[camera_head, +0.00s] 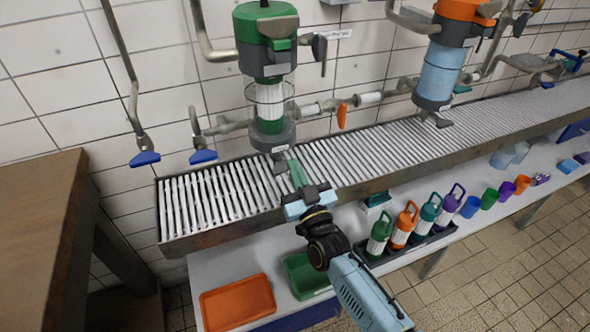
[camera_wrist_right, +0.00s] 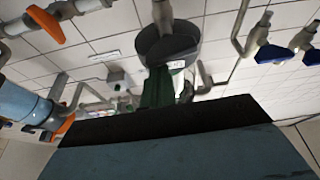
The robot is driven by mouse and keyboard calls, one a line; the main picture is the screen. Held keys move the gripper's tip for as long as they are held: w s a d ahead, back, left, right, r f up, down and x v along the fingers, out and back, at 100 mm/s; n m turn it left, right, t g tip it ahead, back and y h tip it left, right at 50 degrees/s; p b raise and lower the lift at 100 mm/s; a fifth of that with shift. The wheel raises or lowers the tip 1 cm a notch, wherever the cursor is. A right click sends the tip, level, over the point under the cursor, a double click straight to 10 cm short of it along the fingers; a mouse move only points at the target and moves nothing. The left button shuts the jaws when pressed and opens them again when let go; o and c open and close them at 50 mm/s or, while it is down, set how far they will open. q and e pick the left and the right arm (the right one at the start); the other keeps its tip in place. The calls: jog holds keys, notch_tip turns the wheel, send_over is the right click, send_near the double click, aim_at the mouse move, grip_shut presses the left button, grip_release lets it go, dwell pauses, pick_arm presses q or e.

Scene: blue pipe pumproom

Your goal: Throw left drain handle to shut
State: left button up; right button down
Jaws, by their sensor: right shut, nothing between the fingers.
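The left filter housing (camera_head: 267,75) has a green top, a clear bowl and a dark base, and hangs over the slatted trough. Below its base is a grey drain outlet (camera_head: 279,166) with a green drain handle (camera_head: 297,172) slanting down to the right. My right gripper (camera_head: 308,194) is shut and empty, close to the handle's lower end; I cannot tell whether they touch. In the right wrist view the green handle (camera_wrist_right: 158,88) stands just beyond my dark gripper edge, under the dark base (camera_wrist_right: 168,45); its lower end is hidden. My left gripper is not in view.
A right filter housing (camera_head: 440,65) with an orange top stands along the slatted trough (camera_head: 350,150). Pipes with blue and orange handles (camera_head: 342,116) line the wall. Bottles (camera_head: 402,224), an orange tray (camera_head: 238,302) and a green bin (camera_head: 303,272) sit on the lower shelf. A wooden cabinet (camera_head: 40,215) is at left.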

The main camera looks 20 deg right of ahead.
jog(key=shift+f+m, duration=0.2)
jog(key=shift+m, duration=0.4)
dwell(1.2)
jog(key=shift+r, duration=0.1)
dwell(0.3)
